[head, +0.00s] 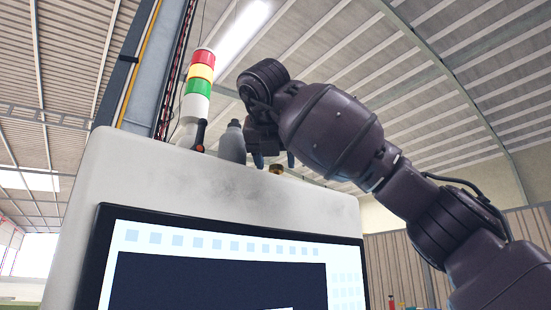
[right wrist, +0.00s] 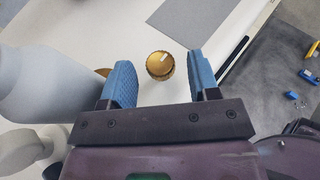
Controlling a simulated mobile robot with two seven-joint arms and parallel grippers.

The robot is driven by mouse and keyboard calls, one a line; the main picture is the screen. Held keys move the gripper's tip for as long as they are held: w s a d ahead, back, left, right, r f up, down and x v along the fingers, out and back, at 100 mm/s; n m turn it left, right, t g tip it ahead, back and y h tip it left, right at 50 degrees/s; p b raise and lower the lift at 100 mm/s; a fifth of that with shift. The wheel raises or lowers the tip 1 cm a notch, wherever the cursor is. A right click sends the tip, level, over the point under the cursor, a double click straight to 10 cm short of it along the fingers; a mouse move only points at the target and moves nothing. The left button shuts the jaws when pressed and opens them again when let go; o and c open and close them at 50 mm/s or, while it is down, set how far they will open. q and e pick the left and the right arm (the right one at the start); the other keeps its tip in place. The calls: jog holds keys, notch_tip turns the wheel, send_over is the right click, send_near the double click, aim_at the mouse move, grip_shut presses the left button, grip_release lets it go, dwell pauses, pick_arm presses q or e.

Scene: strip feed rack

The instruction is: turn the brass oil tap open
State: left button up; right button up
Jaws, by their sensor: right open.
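The brass oil tap (right wrist: 160,65) shows in the right wrist view as a round golden knob with a pale mark on its top. In the head view it is a small brass shape (head: 276,170) on the top edge of the white cabinet (head: 240,180). My right gripper (right wrist: 160,78) is open, with its blue fingers on either side of the knob in the picture and a visible gap to each. In the head view the right gripper (head: 274,157) hangs just above the tap. Another brass piece (right wrist: 103,73) is partly hidden behind the left finger. My left gripper is out of view.
A grey bottle (head: 232,144) stands close left of the right gripper and also fills the left of the wrist view (right wrist: 40,82). A red, yellow and green signal light (head: 199,85) rises behind it. A grey plate (right wrist: 190,18) lies beyond the tap.

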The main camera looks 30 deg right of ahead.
jog(key=shift+w+d+f, duration=0.2)
jog(key=shift+w+d, duration=0.1)
jog(key=shift+w, duration=0.1)
jog(key=c, duration=0.9)
jog(key=shift+c, duration=0.2)
